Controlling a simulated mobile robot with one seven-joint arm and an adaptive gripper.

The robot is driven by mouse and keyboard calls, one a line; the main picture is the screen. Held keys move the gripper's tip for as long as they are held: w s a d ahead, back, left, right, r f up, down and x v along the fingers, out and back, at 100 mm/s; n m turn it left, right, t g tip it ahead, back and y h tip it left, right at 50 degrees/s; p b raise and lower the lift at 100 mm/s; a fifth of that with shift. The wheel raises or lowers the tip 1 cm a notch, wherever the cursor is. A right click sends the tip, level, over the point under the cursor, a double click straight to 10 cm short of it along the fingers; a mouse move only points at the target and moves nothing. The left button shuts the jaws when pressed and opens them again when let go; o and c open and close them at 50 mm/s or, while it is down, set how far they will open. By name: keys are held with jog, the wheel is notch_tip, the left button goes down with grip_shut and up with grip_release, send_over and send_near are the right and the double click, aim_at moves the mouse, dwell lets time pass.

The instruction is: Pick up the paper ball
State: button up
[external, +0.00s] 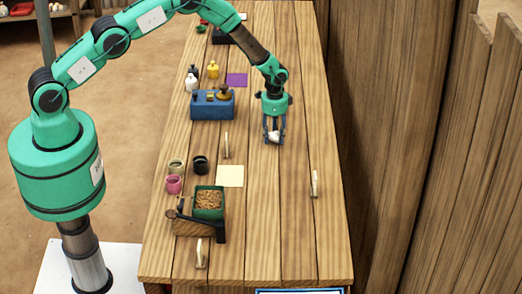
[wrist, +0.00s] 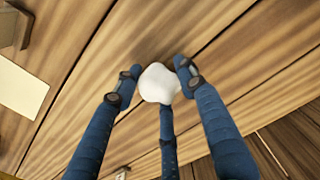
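The paper ball (wrist: 158,84) is white and crumpled. In the wrist view it sits between the fingertips of my gripper (wrist: 158,72), with a blue finger against it on the left and right and a third finger below it. In the external view the paper ball (external: 273,137) shows low between the fingers of my gripper (external: 273,138), over the right-middle part of the wooden table. My gripper appears shut on it. Whether the ball touches the table cannot be told.
A blue box (external: 212,105) with small items on it stands left of my gripper. A pale yellow sheet (external: 230,176), cups and a green tray (external: 209,214) lie nearer the front left. Thin upright pieces stand on the table, one at the right (external: 315,184). The right-front table is mostly clear.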

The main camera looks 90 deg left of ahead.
aim_at(274, 132)
jog(key=shift+r, duration=0.1)
dwell(0.3)
jog(key=shift+r+b, duration=0.3)
jog(key=shift+r, duration=4.65)
